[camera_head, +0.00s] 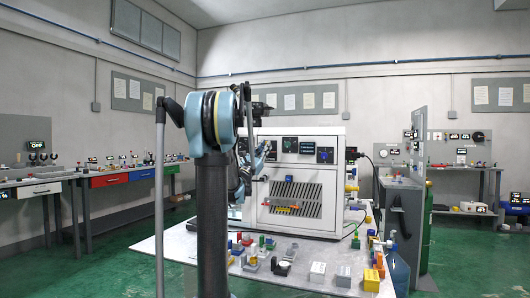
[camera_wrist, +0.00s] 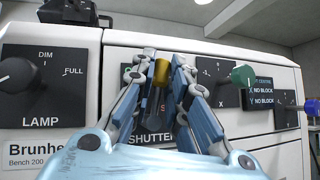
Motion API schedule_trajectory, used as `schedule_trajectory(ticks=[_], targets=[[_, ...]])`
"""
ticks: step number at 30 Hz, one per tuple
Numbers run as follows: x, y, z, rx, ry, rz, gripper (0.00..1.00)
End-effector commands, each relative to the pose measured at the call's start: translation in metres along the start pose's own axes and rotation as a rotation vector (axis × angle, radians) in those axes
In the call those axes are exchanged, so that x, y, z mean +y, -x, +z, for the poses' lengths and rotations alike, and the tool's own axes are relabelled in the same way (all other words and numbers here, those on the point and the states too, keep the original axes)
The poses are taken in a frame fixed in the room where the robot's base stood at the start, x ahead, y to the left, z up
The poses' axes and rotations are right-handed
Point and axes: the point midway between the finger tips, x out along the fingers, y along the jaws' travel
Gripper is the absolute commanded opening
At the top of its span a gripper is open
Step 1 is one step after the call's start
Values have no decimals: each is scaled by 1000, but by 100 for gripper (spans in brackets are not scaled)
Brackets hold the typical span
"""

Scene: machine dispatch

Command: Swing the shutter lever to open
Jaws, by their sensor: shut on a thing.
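The shutter lever (camera_wrist: 161,72), with a brass-coloured end, stands at the SHUTTER plate (camera_wrist: 150,138) in the wrist view. My gripper (camera_wrist: 158,66) reaches up over this plate with its two blue-and-grey fingers on either side of the lever, shut on it. The fingers hide most of the plate and its position marks, so I cannot tell which setting the lever points to. In the head view my gripper (camera_head: 262,152) is at the front of the white machine (camera_head: 292,180), and the lever is too small to make out there.
In the wrist view, the black LAMP dial (camera_wrist: 18,84) is left of my gripper. A green knob (camera_wrist: 243,76) and a blue knob (camera_wrist: 311,106) stick out to the right. In the head view, several small coloured blocks (camera_head: 371,279) lie on the table before the machine.

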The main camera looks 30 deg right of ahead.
Motion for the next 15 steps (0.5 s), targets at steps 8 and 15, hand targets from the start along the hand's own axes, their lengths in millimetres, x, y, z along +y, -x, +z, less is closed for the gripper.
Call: schedule_trajectory(ticks=[8, 15], targets=[[6, 1, 0, -23, 105, 101, 0], [9, 2, 0, -31, 144, 139, 0]])
